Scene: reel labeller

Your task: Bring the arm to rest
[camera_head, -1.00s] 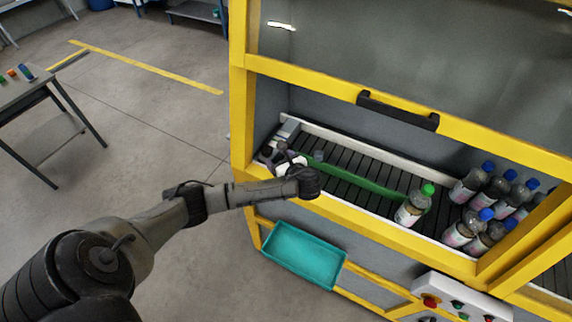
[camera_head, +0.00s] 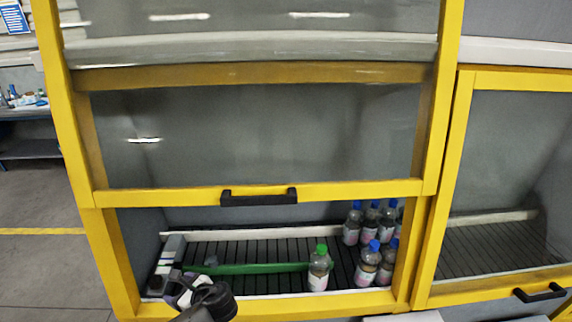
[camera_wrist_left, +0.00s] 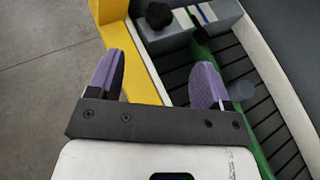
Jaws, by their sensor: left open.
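My left arm comes in at the bottom of the head view. My left gripper (camera_head: 176,286) is at the front left corner of the machine's opening. In the left wrist view the purple-padded jaws (camera_wrist_left: 158,78) are apart with nothing between them. The yellow frame edge and the left end of the conveyor show beyond them. My right gripper is not in view.
The yellow machine frame (camera_head: 98,262) surrounds the opening. A raised door with a black handle (camera_head: 258,197) is above. A green guide rail (camera_head: 262,268) crosses the slatted conveyor. A green-capped bottle (camera_head: 318,270) stands at its right end, with several blue-capped bottles (camera_head: 368,263) further right.

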